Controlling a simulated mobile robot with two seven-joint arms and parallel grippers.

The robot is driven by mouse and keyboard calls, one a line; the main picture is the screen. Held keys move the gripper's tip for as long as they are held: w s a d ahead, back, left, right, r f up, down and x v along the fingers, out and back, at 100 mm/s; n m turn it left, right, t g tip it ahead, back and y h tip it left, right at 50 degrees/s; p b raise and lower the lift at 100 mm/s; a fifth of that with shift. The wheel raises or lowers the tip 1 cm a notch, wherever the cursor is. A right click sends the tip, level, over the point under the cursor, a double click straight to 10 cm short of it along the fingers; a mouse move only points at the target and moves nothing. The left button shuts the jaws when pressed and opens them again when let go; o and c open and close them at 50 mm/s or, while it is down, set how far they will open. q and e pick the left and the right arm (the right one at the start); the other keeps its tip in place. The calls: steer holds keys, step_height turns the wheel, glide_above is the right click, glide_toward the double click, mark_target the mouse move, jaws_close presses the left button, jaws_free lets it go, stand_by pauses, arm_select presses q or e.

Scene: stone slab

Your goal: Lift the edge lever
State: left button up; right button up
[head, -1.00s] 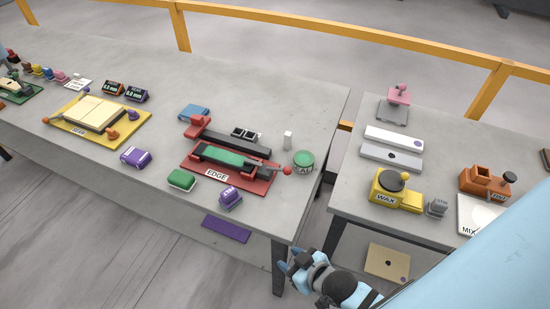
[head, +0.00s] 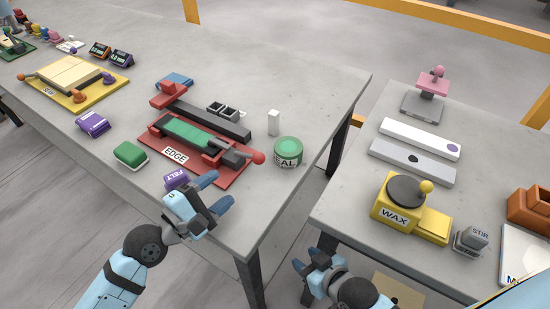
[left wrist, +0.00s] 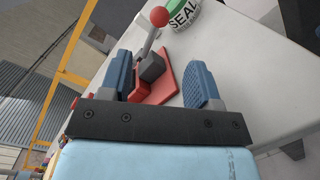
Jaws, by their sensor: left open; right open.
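The edge station is a red board (head: 152,154) labelled EDGE, with a green strip (head: 190,134) and a dark rail on it. Its lever is a dark arm ending in a red ball (head: 259,157), low at the board's right end. In the left wrist view the red ball (left wrist: 159,16) stands beyond my fingers, with the dark arm leading to it. My left gripper (head: 211,193) is open and empty, just in front of the board's right part, apart from the ball. My right gripper (head: 312,271) is low at the gap between the tables, open and empty.
A green SEAL tin (head: 288,151) stands right of the lever, with a white block (head: 273,122) behind it. A purple FELT block (head: 176,178) is partly hidden by my left gripper. A green block (head: 130,155) lies left. The right table holds a yellow WAX unit (head: 409,209).

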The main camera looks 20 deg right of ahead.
mark_target(257, 160)
arm_select(q)
steer(key=shift+w+d+r, duration=0.1)
steer(key=shift+w+d, duration=0.2)
steer(key=shift+d, duration=0.35)
steer(key=x, duration=1.2)
steer(key=shift+d, duration=0.2)
steer(key=shift+c, duration=0.5)
jaws_close()
